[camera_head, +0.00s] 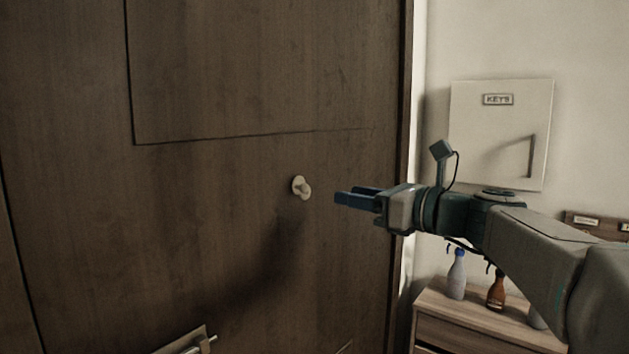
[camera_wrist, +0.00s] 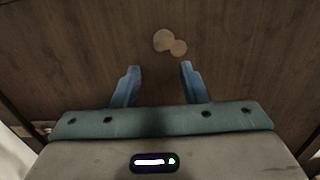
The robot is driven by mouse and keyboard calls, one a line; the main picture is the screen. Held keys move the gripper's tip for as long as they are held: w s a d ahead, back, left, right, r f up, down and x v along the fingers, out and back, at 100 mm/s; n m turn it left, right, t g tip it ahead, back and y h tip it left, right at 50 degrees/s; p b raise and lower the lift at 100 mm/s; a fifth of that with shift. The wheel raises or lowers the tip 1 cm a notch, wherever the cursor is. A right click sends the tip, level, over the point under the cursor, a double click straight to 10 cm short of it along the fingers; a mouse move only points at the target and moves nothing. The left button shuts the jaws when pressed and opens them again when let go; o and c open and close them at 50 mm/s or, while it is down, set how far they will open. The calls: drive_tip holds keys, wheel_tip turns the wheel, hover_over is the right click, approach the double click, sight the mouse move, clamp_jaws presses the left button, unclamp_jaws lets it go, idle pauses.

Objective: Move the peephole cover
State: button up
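The peephole cover (camera_head: 304,191) is a small pale piece on a round pale plate on the dark wooden door (camera_head: 220,220). In the head view my gripper (camera_head: 340,197) is a short way right of the peephole cover, with its blue fingers pointing toward the door. In the wrist view the peephole cover (camera_wrist: 179,48) shows as a small disc overlapping a larger round plate (camera_wrist: 163,40). It lies beyond the fingertips, between their lines. My gripper (camera_wrist: 159,68) is open, with nothing between its fingers, and apart from the cover.
A door handle (camera_head: 195,342) sits low on the door. Right of the door frame, a white key box (camera_head: 500,135) hangs on the wall. Below it, a wooden cabinet (camera_head: 480,318) bears a white bottle (camera_head: 457,275) and a brown bottle (camera_head: 496,290). The door around the cover is clear.

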sight(306, 187)
drive_tip(key=p+x, duration=0.2)
drive_tip(key=x, duration=0.7)
drive_tip(key=shift+a, duration=0.2)
clamp_jaws()
